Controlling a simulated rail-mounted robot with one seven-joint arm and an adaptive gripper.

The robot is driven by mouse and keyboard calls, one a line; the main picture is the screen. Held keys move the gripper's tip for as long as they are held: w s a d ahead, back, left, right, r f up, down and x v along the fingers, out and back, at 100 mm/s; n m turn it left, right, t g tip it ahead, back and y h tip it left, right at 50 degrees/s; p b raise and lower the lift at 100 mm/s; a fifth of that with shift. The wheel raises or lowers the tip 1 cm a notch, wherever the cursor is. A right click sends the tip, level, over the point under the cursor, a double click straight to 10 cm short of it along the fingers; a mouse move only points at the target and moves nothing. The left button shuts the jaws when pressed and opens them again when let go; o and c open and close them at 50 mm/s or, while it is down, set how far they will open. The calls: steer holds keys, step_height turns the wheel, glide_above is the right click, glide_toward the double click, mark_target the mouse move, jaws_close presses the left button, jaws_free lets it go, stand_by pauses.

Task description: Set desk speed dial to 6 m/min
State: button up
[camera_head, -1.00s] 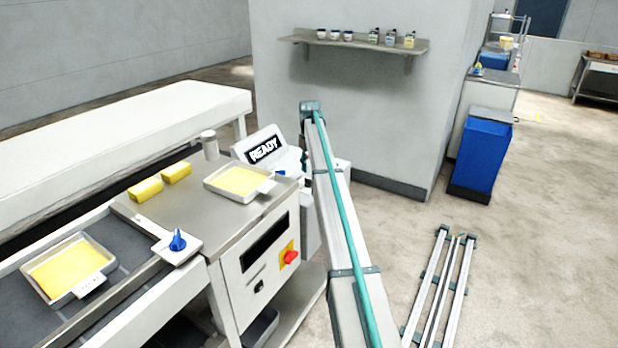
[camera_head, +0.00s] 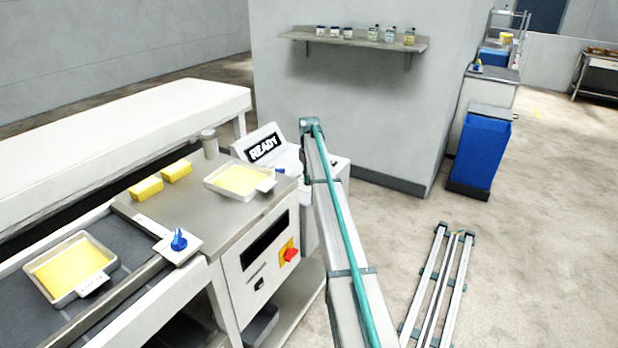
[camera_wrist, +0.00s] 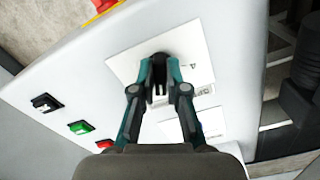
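In the wrist view, my gripper (camera_wrist: 160,74) reaches a white label plate (camera_wrist: 125,68) on a pale panel. Its two teal fingers close in on both sides of a small dark knob (camera_wrist: 158,66), which looks like the desk speed dial. A printed figure 4 shows just right of the fingers. The rest of the scale and the pointer are hidden or too small to read. In the head view, the control desk (camera_head: 278,150) shows a display reading READY (camera_head: 263,148). My arm covers part of the desk, and my gripper and the dial are hidden there.
Near the dial, the wrist view shows a black rocker switch (camera_wrist: 46,103), a green button (camera_wrist: 79,128), a red button (camera_wrist: 104,144) and a red stop button (camera_wrist: 104,5). In the head view, a sheeter with a blue knob (camera_head: 179,240) and dough trays (camera_head: 240,181) stands left.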

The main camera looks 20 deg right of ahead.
steer(key=shift+n, duration=0.3)
jaws_close()
steer(key=n, duration=0.3)
steer(key=shift+d, duration=0.1)
steer(key=n, duration=0.5)
steer(key=shift+w+d+b, duration=0.1)
steer(key=shift+w+b, duration=0.05)
steer(key=shift+b, duration=0.25)
steer(key=o, duration=0.7)
jaws_free()
steer(key=shift+c, duration=0.2)
